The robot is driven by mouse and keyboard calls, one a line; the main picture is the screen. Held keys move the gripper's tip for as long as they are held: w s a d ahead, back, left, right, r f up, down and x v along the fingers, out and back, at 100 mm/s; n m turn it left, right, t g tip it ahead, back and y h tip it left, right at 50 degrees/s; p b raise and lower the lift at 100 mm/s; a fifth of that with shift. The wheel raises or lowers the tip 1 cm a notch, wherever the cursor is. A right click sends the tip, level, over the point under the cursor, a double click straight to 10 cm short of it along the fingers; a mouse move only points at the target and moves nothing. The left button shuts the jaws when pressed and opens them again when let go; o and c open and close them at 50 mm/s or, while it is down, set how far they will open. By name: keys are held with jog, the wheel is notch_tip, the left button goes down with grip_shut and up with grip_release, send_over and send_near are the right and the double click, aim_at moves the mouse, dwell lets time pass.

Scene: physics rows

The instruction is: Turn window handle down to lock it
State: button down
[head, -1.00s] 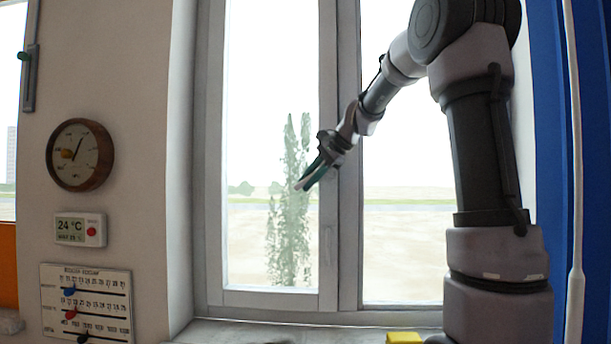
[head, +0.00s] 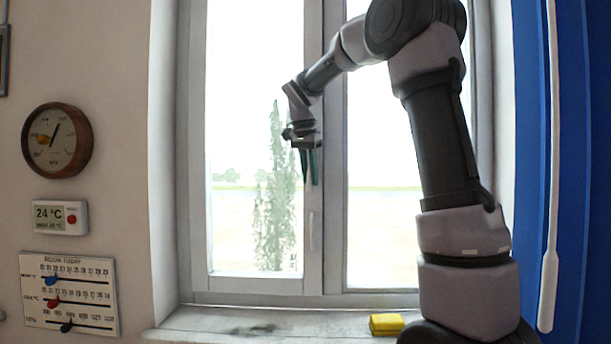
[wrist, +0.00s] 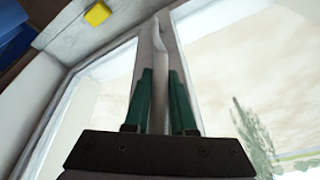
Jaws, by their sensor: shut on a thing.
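The window handle (head: 312,232) is a slim pale lever on the middle upright of the window (head: 313,262). Its visible part stands vertical below my fingertips in the head view. My gripper (head: 309,183) points straight down along that upright and its green fingers are shut on the handle. In the wrist view the handle (wrist: 159,42) runs up between the two fingers (wrist: 160,75) and sticks out past their tips. The part of the handle deep between the fingers is partly hidden, and I cannot make out its pivot.
A yellow block (head: 386,324) lies on the window sill (head: 230,321) below, right of the handle. A round dial (head: 57,140), a thermometer display (head: 60,217) and a slider panel (head: 68,293) are on the left wall. A white rod (head: 551,270) hangs at the right.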

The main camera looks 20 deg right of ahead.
jog(key=shift+s+d+h, duration=0.15)
jog(key=shift+d+h, duration=0.15)
jog(key=shift+h, duration=0.2)
jog(key=shift+f, duration=0.1)
jog(key=c, duration=0.8)
grip_release()
jog(key=shift+o, duration=0.2)
jog(key=v, duration=1)
jog(key=shift+r, duration=0.4)
jog(key=shift+a, duration=0.15)
